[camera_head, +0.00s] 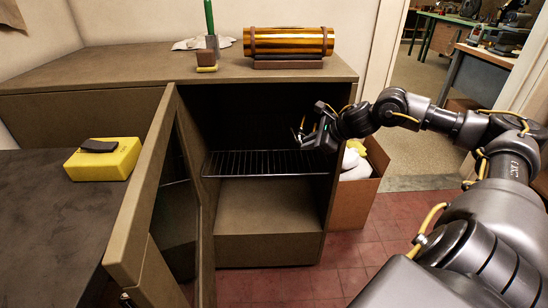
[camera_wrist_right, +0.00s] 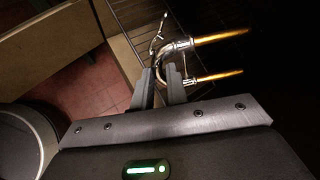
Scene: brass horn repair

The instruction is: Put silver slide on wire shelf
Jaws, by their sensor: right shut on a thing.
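The silver slide (camera_wrist_right: 181,46) is a curved silver tube with two legs that look golden in the wrist view. My right gripper (camera_wrist_right: 161,76) is shut on its curved end, and the legs point right in that view. In the head view my right gripper (camera_head: 314,133) is inside the open cabinet, at the right side, above the wire shelf. The slide (camera_head: 302,126) shows there only as a small shape by the fingers. The wire shelf (camera_head: 250,163) is a dark rack across the cabinet and looks bare. My left gripper is not in view.
The cabinet door (camera_head: 143,190) stands open at the left. A golden cylinder (camera_head: 289,41) on a stand and a green-handled tool (camera_head: 210,22) are on the cabinet top. A yellow block (camera_head: 103,159) lies on the dark bench. A cardboard box (camera_head: 354,201) stands right of the cabinet.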

